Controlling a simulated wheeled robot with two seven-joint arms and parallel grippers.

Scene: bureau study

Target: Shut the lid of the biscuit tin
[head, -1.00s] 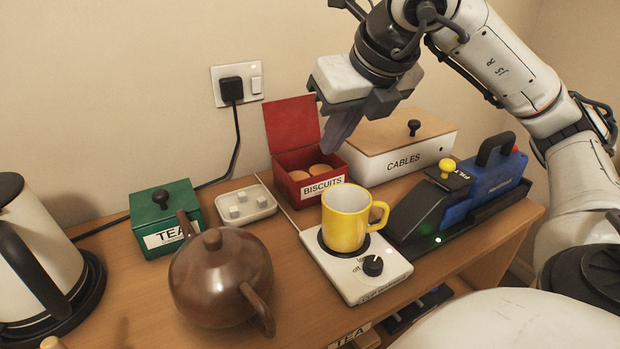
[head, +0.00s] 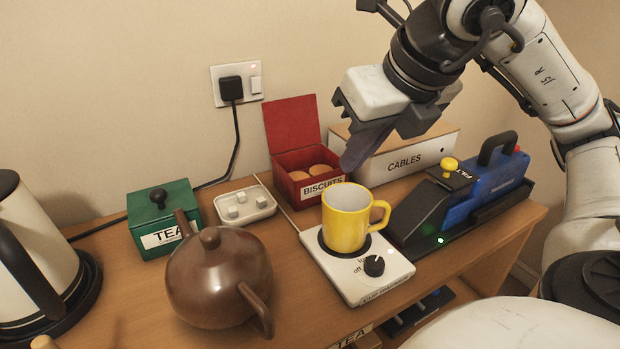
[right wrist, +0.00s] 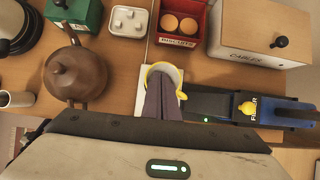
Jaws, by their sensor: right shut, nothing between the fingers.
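The red biscuit tin (head: 285,160) stands on the desk near the wall with its lid (head: 292,123) raised, leaning up at the back. Round biscuits (head: 322,168) show inside, and it also shows in the right wrist view (right wrist: 205,22). My right gripper (head: 350,164) is shut and empty, above and in front of the tin's right side, pointing down. In the right wrist view its fingers (right wrist: 164,98) are together and overlap the yellow mug in the picture. My left gripper is in no view.
A yellow mug (head: 345,228) stands on the white warmer (head: 365,284) in front of the tin. The cables box (head: 433,152) is right of it. A blue device (head: 490,190), brown teapot (head: 220,278), green tea box (head: 148,242) and sugar tray (head: 262,211) surround it.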

